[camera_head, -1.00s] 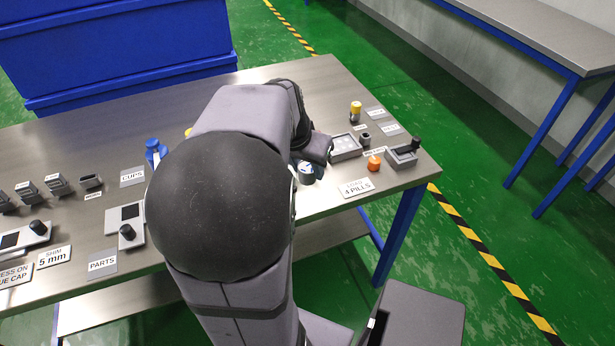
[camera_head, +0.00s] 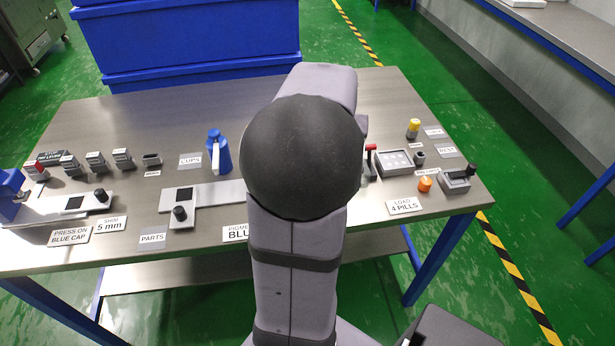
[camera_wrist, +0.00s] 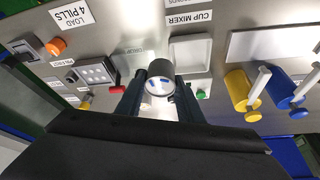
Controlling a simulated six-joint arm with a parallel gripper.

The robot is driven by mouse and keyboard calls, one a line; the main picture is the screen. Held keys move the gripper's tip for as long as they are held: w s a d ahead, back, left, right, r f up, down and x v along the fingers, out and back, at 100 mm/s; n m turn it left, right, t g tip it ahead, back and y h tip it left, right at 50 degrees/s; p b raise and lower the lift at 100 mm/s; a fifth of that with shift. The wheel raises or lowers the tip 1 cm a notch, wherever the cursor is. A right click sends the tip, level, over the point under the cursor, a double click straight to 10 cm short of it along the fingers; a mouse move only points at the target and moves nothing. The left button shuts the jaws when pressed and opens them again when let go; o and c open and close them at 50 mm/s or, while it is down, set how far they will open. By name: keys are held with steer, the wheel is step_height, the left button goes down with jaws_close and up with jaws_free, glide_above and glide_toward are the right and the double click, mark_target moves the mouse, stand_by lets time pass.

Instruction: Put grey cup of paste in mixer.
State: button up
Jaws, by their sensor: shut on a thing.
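My gripper (camera_wrist: 160,100) shows in the wrist view with its two dark fingers shut on the grey cup (camera_wrist: 161,69). The cup's round end faces the camera and shows white with small blue marks inside a grey rim. A pale rounded-square unit (camera_wrist: 190,54) next to the CUP MIXER label (camera_wrist: 189,19) appears to be the mixer. It lies just right of the cup in the wrist view, and the cup appears apart from it. In the head view my arm hides the gripper, the cup and the mixer.
Yellow (camera_wrist: 237,88) and blue (camera_wrist: 281,90) bottles or jugs stand to the right in the wrist view. A pill tray (camera_wrist: 95,73), a red-topped item (camera_wrist: 117,89) and an orange knob (camera_wrist: 56,46) lie left. A green button (camera_wrist: 202,94) is near the right finger.

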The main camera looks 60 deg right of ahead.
steer(key=w+a+r+n+t+y+p, duration=0.1)
steer(key=w+a+r+n+p, duration=0.2)
steer(key=w+a+p, duration=0.35)
steer(key=w+a+r+n+t+p, duration=0.1)
steer(key=w+a+r+n+p, duration=0.2)
steer(key=w+a, duration=0.6)
steer(key=w+a+r+n+y+p, duration=0.1)
steer(key=w+a+r+n+p, duration=0.15)
steer(key=a+p, duration=0.4)
steer(key=w+a+r+n+y+p, duration=0.1)
steer(key=w+a+r+n+p, duration=0.15)
steer(key=a, duration=0.65)
steer(key=w+a+r+n+y+p, duration=0.1)
steer(key=a+r+p, duration=0.2)
steer(key=a+p, duration=0.35)
steer(key=s+d+f+m+h+p, duration=0.1)
steer(key=s+d+f+m, duration=0.1)
steer(key=s+d+f, duration=0.6)
steer(key=s+d+f+m+h, duration=0.1)
steer(key=s+d+f+m, duration=0.15)
steer(key=s+d, duration=0.65)
steer(key=s+d+f+m+h+p, duration=0.1)
steer(key=s+d+f+m, duration=0.25)
steer(key=d, duration=1.05)
steer(key=w+d, duration=0.6)
steer(key=shift+g, duration=0.3)
